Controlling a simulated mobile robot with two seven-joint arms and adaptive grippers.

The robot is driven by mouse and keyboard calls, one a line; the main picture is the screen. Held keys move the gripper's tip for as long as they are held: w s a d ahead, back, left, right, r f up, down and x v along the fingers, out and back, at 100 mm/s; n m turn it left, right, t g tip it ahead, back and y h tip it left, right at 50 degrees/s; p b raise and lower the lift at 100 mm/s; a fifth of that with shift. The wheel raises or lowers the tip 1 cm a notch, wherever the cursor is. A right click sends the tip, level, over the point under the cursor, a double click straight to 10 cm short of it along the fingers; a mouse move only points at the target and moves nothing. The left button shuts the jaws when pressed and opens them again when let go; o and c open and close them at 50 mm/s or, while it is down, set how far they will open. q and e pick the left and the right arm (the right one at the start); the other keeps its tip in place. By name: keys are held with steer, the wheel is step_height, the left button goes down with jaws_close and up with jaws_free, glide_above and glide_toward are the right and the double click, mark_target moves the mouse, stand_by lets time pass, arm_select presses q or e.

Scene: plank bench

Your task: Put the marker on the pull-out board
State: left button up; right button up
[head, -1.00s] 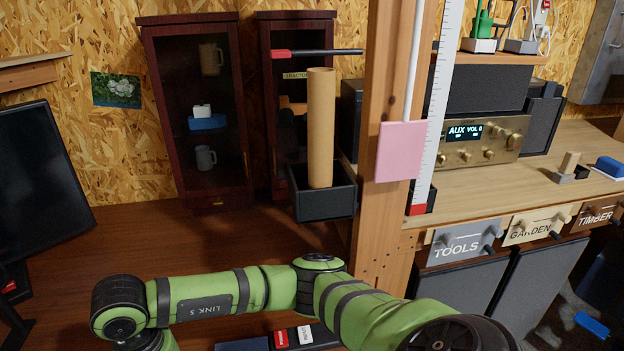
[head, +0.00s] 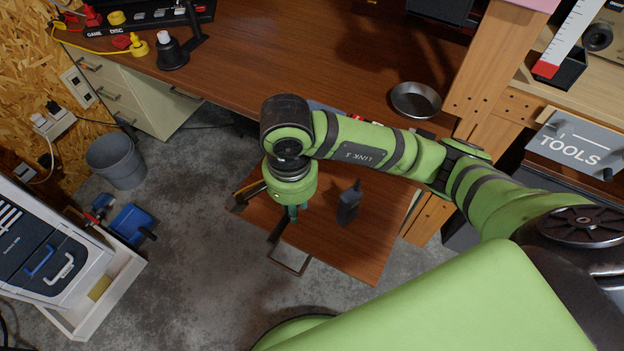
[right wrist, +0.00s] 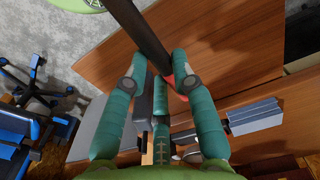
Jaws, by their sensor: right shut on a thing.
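The pull-out board (head: 375,235) is a brown wooden panel with a metal handle at its front, below the desk. It also shows in the right wrist view (right wrist: 235,40). My right gripper (head: 291,212) points down over the board's left part, partly hidden by its own wrist. In the right wrist view its teal fingers (right wrist: 165,85) are shut on the marker (right wrist: 143,36), a long black bar with a red end between the fingers. The marker's dark length (head: 277,231) shows beside the gripper in the head view. Whether it touches the board cannot be told. My left gripper is not in view.
A metal bowl (head: 416,100) sits on the desk (head: 310,50) near the wooden post. A grey bin (head: 116,160) and a blue dustpan (head: 131,222) are on the floor at left.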

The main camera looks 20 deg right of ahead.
steer(key=w+d+f, duration=0.1)
steer(key=w, duration=0.1)
steer(key=w+d+f, duration=0.1)
steer(key=w+f, duration=0.1)
steer(key=w, duration=0.1)
steer(key=w+d+f, duration=0.1)
steer(key=w+f, duration=0.1)
steer(key=w, duration=0.1)
steer(key=shift+d+p, duration=0.2)
steer(key=shift+p, duration=0.2)
steer(key=shift+w+d+f, duration=0.1)
steer(key=shift+w+f, duration=0.1)
step_height(320, 180, down, 4)
steer(key=shift+r+p, duration=0.1)
steer(key=shift+p, duration=0.25)
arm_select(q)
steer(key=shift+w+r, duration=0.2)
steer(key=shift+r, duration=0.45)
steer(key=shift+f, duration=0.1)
arm_select(e)
steer(key=shift+f, duration=0.25)
steer(key=shift+f+b, duration=0.15)
steer(key=shift+b, duration=0.15)
steer(key=o, duration=0.8)
steer(key=shift+o, duration=0.2)
